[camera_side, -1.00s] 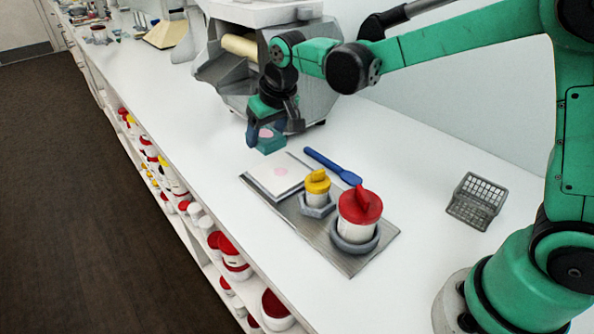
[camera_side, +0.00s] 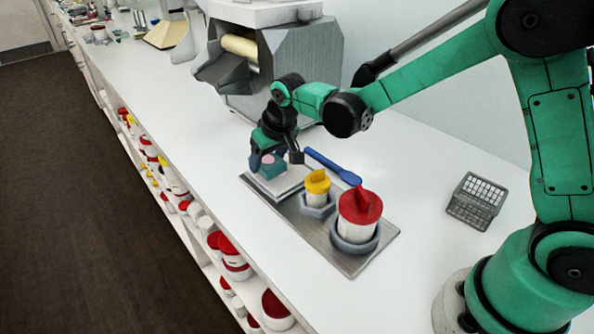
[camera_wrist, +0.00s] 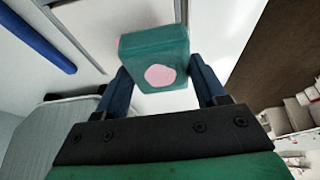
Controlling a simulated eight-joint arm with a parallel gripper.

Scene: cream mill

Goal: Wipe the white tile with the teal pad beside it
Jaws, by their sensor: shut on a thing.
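My gripper (camera_side: 268,163) is shut on the teal pad (camera_side: 270,170), a small block with a pink round spot on the side facing the wrist camera. In the wrist view the pad (camera_wrist: 172,42) sits between the two blue fingertips (camera_wrist: 165,75). The pad is over the white tile (camera_side: 290,184); I cannot tell if it touches it. The tile lies on the left end of a metal tray (camera_side: 324,240) and is partly hidden by the gripper and pad.
A yellow-lidded jar (camera_side: 317,187) and a red-lidded jar (camera_side: 357,218) stand in holders on the tray, right of the tile. A blue spatula (camera_side: 333,166) lies behind. A grey wire basket (camera_side: 475,200) stands at the right. A large grey machine (camera_side: 285,70) stands behind.

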